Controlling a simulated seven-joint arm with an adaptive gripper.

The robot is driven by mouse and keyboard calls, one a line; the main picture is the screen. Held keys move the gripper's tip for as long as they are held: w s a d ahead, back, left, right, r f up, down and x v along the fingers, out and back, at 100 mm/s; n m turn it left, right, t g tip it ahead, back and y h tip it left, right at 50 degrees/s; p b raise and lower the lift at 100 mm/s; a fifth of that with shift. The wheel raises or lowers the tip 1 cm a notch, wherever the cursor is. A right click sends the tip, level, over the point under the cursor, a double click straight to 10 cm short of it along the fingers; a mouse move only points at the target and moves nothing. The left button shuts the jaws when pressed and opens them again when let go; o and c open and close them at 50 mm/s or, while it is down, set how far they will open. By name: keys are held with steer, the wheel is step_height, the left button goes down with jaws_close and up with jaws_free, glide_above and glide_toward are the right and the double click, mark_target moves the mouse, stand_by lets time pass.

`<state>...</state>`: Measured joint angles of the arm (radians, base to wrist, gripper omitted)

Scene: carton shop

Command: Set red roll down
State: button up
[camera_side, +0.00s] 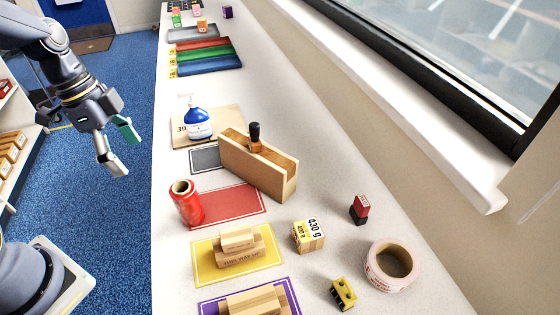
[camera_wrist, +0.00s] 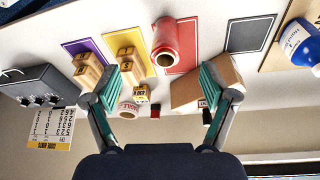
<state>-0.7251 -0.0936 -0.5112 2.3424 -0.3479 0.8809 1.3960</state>
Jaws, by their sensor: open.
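The red roll (camera_side: 187,205) stands upright on the left end of the red mat (camera_side: 240,200), with its hollow core facing up. In the wrist view the roll (camera_wrist: 166,38) stands on the red mat (camera_wrist: 187,32), in the gap between my fingers. My gripper (camera_side: 119,148) is open and empty. In the side view it hangs over the blue floor, left of the table edge and apart from the roll. The wrist view also shows my gripper (camera_wrist: 160,76) with its green-padded fingers spread wide.
A wooden holder (camera_side: 258,165) stands behind the red mat. Wooden blocks lie on the yellow mat (camera_side: 204,260) and purple mat (camera_side: 208,307). A tape roll (camera_side: 391,266), a labelled box (camera_side: 308,236) and a blue bottle (camera_side: 198,122) stand nearby. The grey mat (camera_side: 204,159) is bare.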

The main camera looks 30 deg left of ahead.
steer(key=s+r+n+t+y, duration=0.2)
steer(key=s+r+n+t, duration=0.2)
steer(key=r+n, duration=0.5)
steer(key=shift+s+r+n+t, duration=0.2)
steer(key=shift+s+n+t, duration=0.2)
steer(key=shift+s+n, duration=0.65)
